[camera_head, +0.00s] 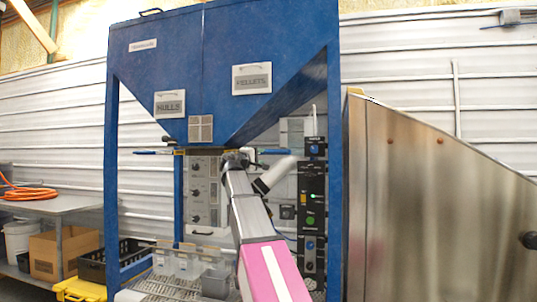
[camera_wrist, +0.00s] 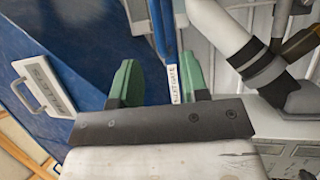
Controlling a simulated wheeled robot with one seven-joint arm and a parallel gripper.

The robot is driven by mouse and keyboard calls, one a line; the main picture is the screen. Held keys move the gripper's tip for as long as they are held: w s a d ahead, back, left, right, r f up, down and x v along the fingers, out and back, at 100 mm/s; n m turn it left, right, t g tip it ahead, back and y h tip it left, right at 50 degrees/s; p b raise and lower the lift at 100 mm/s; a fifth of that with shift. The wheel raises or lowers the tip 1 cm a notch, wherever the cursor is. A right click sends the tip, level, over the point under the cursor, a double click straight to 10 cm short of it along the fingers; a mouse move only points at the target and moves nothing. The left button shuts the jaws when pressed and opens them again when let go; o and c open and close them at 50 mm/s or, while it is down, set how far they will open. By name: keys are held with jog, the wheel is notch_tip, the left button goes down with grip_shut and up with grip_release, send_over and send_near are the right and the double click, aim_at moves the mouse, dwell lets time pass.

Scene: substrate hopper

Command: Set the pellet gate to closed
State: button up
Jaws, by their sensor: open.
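The pellet gate's blue handle (camera_head: 273,152) sticks out to the right under the blue hopper's outlet in the head view. In the wrist view a blue bar with a white lettered label (camera_wrist: 171,72) runs between the two green fingers of my gripper (camera_wrist: 160,65). My gripper is open, with a visible gap on each side of the bar. I cannot tell how deep the bar sits between the fingers. In the head view my arm reaches up to the outlet and hides part of the gate; the fingers are not clear there.
The blue hopper (camera_head: 180,60) bears a PELLETS plate (camera_head: 252,79) and a HULLS plate (camera_head: 169,104). Another blue handle (camera_head: 153,152) lies left of the outlet. A black control panel (camera_head: 313,205) stands close right of my arm. Clear bins (camera_head: 182,262) sit below; a metal cabinet (camera_head: 430,210) is at right.

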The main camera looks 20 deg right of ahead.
aim_at(273, 152)
jog(key=x, duration=1.1)
jog(key=shift+a+r, duration=0.1)
jog(key=shift+a, duration=0.1)
grip_shut()
